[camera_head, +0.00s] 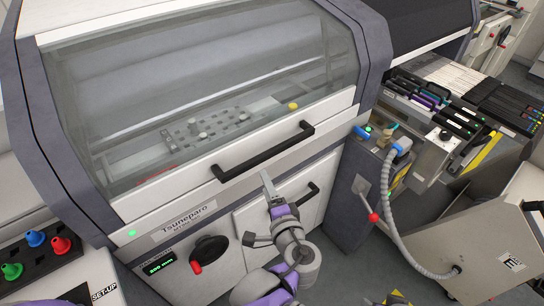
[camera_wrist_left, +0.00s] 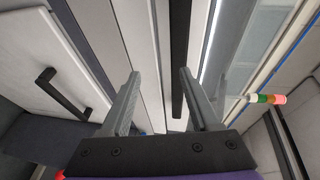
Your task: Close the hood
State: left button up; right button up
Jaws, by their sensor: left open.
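The hood (camera_head: 215,85) of the machine has a clear window in a white and grey frame. Its white lower rim lies along the top of the machine's front panel, and the hood looks down. A black bar handle (camera_head: 265,152) sits on that rim. My left gripper (camera_head: 267,183) is open and empty, just in front of and below the handle. In the left wrist view the open fingers (camera_wrist_left: 160,100) point toward the white front, with the dark handle bar (camera_wrist_left: 180,60) beyond them. My right gripper is not in view.
Below the hood are a front door with a small black handle (camera_head: 313,192), a black knob (camera_head: 209,250) and a green display (camera_head: 160,267). To the right stand a feeder trolley (camera_head: 490,240) and a grey hose (camera_head: 393,205). Coloured buttons (camera_head: 36,239) are at lower left.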

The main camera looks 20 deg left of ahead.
aim_at(272, 155)
pick_arm(q)
jog(key=w+d+r+m+t, duration=0.1)
jog(key=d+r+t, duration=0.1)
jog(key=d, duration=0.2)
jog(key=shift+m, duration=0.3)
jog(key=x, duration=1.1)
jog(key=shift+s+a, duration=0.1)
jog(key=shift+a, duration=0.1)
grip_shut()
dwell(0.5)
